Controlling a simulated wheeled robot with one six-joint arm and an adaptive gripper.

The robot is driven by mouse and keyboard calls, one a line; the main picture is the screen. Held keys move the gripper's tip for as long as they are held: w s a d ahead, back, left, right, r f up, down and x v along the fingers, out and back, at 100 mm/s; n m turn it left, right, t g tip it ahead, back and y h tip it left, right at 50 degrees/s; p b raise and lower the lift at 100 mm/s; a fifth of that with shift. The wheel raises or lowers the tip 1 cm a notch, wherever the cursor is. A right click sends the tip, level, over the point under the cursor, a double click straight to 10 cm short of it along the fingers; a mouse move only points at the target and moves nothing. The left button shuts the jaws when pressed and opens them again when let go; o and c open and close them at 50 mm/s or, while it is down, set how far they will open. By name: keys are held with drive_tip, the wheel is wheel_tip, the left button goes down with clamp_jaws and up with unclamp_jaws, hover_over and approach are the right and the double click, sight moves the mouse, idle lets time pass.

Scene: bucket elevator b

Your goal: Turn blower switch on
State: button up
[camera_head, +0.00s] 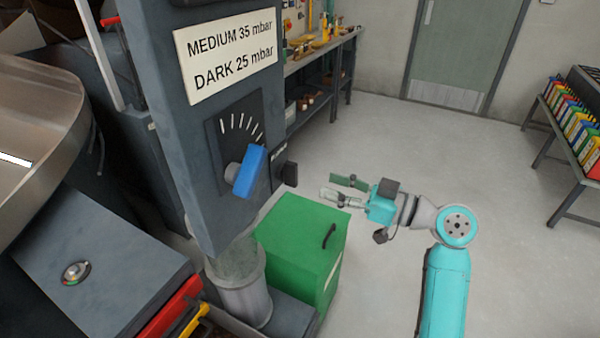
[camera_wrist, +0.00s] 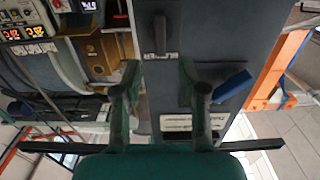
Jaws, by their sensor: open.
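A black switch handle (camera_head: 288,172) sticks out of the side face of the grey control column (camera_head: 190,140), with a small dark label above it. In the wrist view the switch (camera_wrist: 160,35) stands lengthwise in the upper middle, its small label (camera_wrist: 160,56) below it. My gripper (camera_head: 330,187) is open and empty, to the right of the switch and apart from it, pointing toward the column. In the wrist view the two fingers of my gripper (camera_wrist: 160,78) frame the column face, with the switch beyond their tips. Which position the switch is in, I cannot tell.
A blue knob (camera_head: 249,172) with dial marks sits on the column's front, left of the switch; it also shows in the wrist view (camera_wrist: 231,87). A green box (camera_head: 295,240) stands below. A workbench (camera_head: 318,60) is behind.

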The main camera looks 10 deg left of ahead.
sight(297, 174)
drive_tip(key=x, duration=0.9)
clamp_jaws()
